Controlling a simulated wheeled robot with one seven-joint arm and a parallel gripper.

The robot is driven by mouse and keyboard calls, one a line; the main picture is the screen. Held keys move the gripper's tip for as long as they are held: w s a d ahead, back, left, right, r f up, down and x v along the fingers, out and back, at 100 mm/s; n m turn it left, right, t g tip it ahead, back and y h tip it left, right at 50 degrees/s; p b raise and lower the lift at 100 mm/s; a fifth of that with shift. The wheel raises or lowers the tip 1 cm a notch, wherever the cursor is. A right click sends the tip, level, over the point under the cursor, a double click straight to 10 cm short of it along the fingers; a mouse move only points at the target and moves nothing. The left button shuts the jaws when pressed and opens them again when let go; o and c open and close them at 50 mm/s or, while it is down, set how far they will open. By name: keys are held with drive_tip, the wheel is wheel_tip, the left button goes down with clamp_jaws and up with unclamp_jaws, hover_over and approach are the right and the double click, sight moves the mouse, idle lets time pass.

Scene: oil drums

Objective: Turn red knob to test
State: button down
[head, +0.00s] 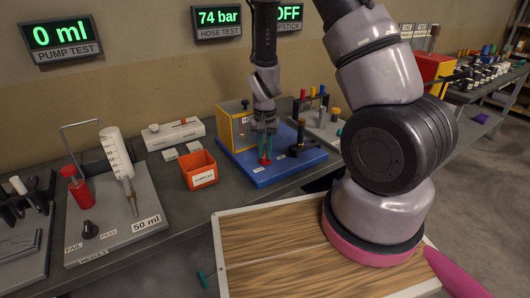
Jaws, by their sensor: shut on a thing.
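The red knob (265,160) sits on the blue base plate (262,181) of a bench tester, near the middle of the head view. My gripper (265,151) points down over it, with its green fingertips shut on the knob. The fingers hide the upper part of the knob, so I cannot tell which way it points. A black upright handle (299,136) stands on the same plate to the right of the knob. Small labels lie on the plate, too small to read. A display on the wall reads "74 bar, HOSE TEST" (217,19).
An orange bin labelled samples (199,172) stands left of the blue plate. A syringe stand (146,216) with a 50 ml label is further left. A yellow box (238,126) stands behind my gripper. My arm blocks part of the right side.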

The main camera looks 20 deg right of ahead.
sight(265, 155)
drive_tip(key=c, duration=0.8)
unclamp_jaws()
drive_tip(key=shift+c, duration=0.2)
wheel_tip(265, 155, up, 11)
